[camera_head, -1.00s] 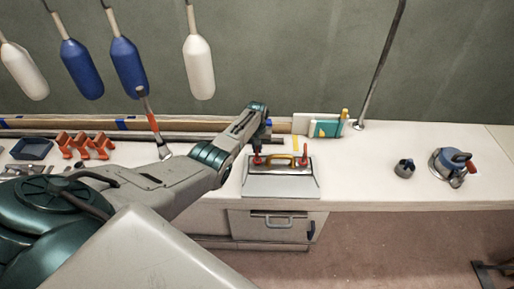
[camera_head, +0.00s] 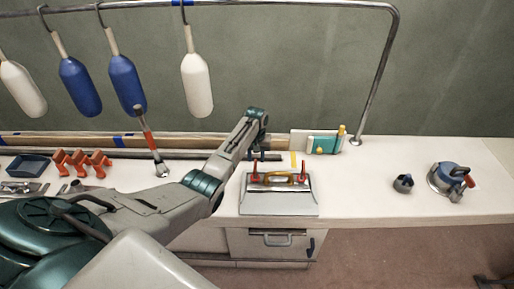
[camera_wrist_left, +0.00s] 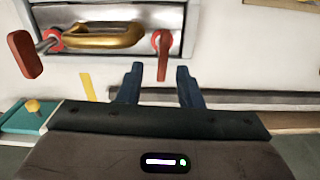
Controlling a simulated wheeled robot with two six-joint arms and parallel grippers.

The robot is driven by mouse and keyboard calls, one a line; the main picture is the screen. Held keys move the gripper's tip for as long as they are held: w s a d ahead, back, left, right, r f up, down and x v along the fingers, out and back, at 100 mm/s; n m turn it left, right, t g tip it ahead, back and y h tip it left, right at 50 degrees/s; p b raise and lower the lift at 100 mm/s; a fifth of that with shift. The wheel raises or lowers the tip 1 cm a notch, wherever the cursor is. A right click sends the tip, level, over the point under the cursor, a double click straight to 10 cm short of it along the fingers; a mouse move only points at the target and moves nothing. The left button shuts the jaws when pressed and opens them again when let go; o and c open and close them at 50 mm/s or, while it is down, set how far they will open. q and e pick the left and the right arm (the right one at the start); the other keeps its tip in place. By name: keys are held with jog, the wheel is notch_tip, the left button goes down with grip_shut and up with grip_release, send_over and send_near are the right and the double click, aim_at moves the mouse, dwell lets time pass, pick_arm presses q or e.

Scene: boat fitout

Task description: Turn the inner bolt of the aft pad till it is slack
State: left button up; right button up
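A metal plate fitting (camera_head: 278,208) sits at the bench's front edge, with a gold handle (camera_head: 278,178) across it. Red levers stand at both ends of the handle, one left (camera_head: 255,171) and one right (camera_head: 303,171). The wrist view is turned about, so the left lever shows right of the gold handle (camera_wrist_left: 162,52), and the other shows far left (camera_wrist_left: 25,55). My left gripper (camera_wrist_left: 159,72) is open; in the wrist view the left lever shows between its fingertips, contact not visible. In the head view its fingers are hard to see behind that lever. My right gripper is out of view.
Orange brackets (camera_head: 82,162) and a blue tray (camera_head: 28,166) lie left. Round blue-grey hardware (camera_head: 450,180) stands right.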

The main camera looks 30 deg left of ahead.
pick_arm(q)
jog(key=shift+w+d+r+b, duration=0.15)
jog(key=shift+r+b, duration=0.2)
jog(key=shift+r, duration=2.3)
